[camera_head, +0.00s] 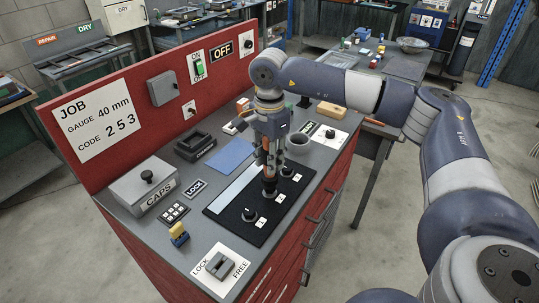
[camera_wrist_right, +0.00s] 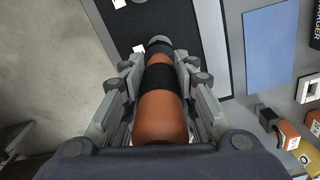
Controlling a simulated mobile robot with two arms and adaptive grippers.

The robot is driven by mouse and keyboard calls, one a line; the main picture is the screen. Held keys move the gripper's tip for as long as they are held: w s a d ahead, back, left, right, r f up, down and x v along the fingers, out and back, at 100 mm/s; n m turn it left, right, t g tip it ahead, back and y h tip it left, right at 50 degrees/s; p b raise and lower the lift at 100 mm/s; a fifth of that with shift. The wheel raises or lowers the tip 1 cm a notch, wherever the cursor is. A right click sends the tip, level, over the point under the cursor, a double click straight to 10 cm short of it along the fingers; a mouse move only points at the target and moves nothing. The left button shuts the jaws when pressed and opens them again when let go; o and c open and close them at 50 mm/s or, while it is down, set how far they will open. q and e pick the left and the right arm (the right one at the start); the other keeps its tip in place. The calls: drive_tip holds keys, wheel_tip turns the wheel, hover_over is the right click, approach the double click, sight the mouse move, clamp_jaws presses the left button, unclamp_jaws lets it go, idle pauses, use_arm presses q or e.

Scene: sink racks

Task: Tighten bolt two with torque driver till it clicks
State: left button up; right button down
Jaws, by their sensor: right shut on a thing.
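The torque driver (camera_head: 267,170), orange with black bands, stands upright in my right gripper (camera_head: 270,157). In the right wrist view the driver (camera_wrist_right: 160,115) lies between both fingers of the gripper (camera_wrist_right: 162,85), which are closed on its body. Its lower end is at the middle position of the black bolt plate (camera_head: 228,208), where the bolt is hidden beneath it. I cannot tell how firmly it is seated. The near bolt (camera_head: 249,214) and the far bolt (camera_head: 287,171) stand free on either side. My left gripper is out of view.
A blue mat (camera_head: 230,154) and a black tray (camera_head: 195,146) lie behind the plate. The red back panel (camera_head: 135,88) bounds the bench.

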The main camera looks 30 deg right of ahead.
drive_tip(key=shift+f+b, duration=0.35)
drive_tip(key=shift+f, duration=0.05)
idle(0.9)
drive_tip(key=shift+f+b, duration=1.05)
drive_tip(key=shift+f, duration=0.25)
idle(1.5)
drive_tip(key=shift+s+f+b, duration=0.2)
drive_tip(key=shift+f+b, duration=0.3)
drive_tip(key=shift+f, duration=0.15)
idle(2.5)
drive_tip(key=shift+w+r+p, duration=0.2)
drive_tip(key=shift+r+p, duration=0.4)
drive_tip(key=shift+r, duration=0.2)
drive_tip(key=shift+r+p, duration=1)
drive_tip(key=shift+r, duration=0.85)
